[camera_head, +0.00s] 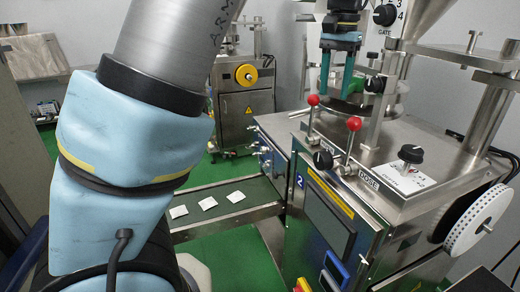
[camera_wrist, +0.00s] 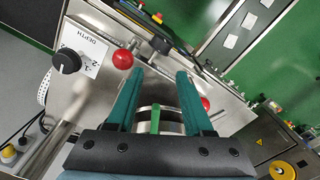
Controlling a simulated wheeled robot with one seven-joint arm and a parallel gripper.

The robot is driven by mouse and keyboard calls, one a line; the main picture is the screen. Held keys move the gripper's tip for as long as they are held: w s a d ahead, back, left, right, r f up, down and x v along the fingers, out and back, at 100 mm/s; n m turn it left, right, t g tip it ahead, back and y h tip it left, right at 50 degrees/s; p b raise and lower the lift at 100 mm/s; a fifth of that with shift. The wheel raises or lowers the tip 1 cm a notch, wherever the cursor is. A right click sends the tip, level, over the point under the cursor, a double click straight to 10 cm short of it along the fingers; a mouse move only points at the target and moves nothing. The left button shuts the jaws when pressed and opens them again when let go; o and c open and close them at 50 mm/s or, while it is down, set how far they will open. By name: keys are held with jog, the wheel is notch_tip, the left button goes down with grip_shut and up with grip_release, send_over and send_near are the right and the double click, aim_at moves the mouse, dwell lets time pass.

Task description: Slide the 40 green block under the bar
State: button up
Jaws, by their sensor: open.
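My gripper (camera_head: 337,84) is at the top of the machine in the head view, pointing down over a round metal part (camera_head: 365,105). In the wrist view its two teal fingers (camera_wrist: 158,74) are spread apart with a gap between them. A narrow green piece (camera_wrist: 155,118), which looks like the green block, shows between the fingers near their base. A green piece also shows beside the fingers in the head view (camera_head: 357,84). I cannot read a number on it, nor tell whether a finger touches it. I cannot make out the bar clearly.
Two red-knobbed levers (camera_head: 353,124) stand close in front of the gripper. A black dial (camera_head: 411,153) and a white reel (camera_head: 480,220) are at the right. White teabags (camera_head: 208,203) lie on the conveyor (camera_head: 258,190). A metal hopper (camera_head: 415,18) is overhead.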

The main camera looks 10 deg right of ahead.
jog(key=w+a+f+n+b, duration=0.2)
jog(key=w+a+f, duration=0.2)
jog(key=a+f, duration=0.4)
jog(key=w+a+f+n+b, duration=0.2)
jog(key=w+a+f, duration=0.3)
jog(key=a+f, duration=0.3)
notch_tip(320, 180, down, 5)
jog(key=shift+r+b, duration=0.2)
jog(key=shift+b, duration=0.1)
jog(key=shift+a, duration=0.1)
jog(key=s+a+n, duration=0.2)
jog(key=s+a, duration=0.5)
jog(key=a, duration=0.2)
jog(key=s+a+n+t, duration=0.1)
jog(key=s+a+n, duration=0.1)
jog(key=s+a, duration=0.5)
jog(key=a, duration=0.3)
jog(key=shift+s+a+f+n+t, duration=0.2)
jog(key=shift+s+n+t, duration=0.1)
jog(key=shift+s+n, duration=0.1)
jog(key=shift+o, duration=0.4)
jog(key=shift+w, duration=0.1)
